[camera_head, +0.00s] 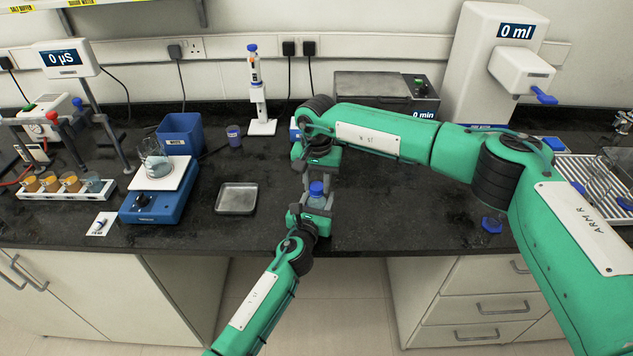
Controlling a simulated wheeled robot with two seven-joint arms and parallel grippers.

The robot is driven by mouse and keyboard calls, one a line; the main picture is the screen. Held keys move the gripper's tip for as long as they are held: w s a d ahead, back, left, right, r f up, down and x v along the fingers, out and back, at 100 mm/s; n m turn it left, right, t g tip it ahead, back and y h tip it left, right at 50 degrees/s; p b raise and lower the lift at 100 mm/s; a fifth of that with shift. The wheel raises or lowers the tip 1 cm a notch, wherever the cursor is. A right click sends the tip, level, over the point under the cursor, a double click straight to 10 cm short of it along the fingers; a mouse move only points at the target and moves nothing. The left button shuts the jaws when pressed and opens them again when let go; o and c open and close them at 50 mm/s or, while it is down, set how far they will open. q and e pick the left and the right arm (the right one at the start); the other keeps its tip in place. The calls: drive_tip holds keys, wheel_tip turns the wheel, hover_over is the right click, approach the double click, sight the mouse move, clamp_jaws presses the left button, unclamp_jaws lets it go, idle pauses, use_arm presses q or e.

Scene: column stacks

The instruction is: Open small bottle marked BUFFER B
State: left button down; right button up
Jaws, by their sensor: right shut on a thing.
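A small clear bottle (317,202) with a blue cap (316,188) is near the front edge of the dark bench. Its label cannot be read here. My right gripper (318,184) reaches down from above, with its fingers on both sides of the blue cap, shut on it. My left gripper (316,207) comes up from the front, with its fingers beside the bottle's body. Whether they press on the bottle cannot be told. The grippers partly hide the bottle, and its base is not clear.
A metal tray (237,198) and a blue stirrer with a beaker (155,162) stand to the left. A rack of small jars (66,187) is farther left. A pipette stand (262,127) is behind. Bench between is clear.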

sight(317, 186)
drive_tip(key=shift+n, duration=0.9)
drive_tip(key=shift+s, duration=0.1)
drive_tip(key=shift+r, duration=0.1)
drive_tip(key=shift+r, duration=1)
drive_tip(key=shift+r, duration=2)
use_arm(q)
drive_tip(key=c, duration=0.6)
unclamp_jaws()
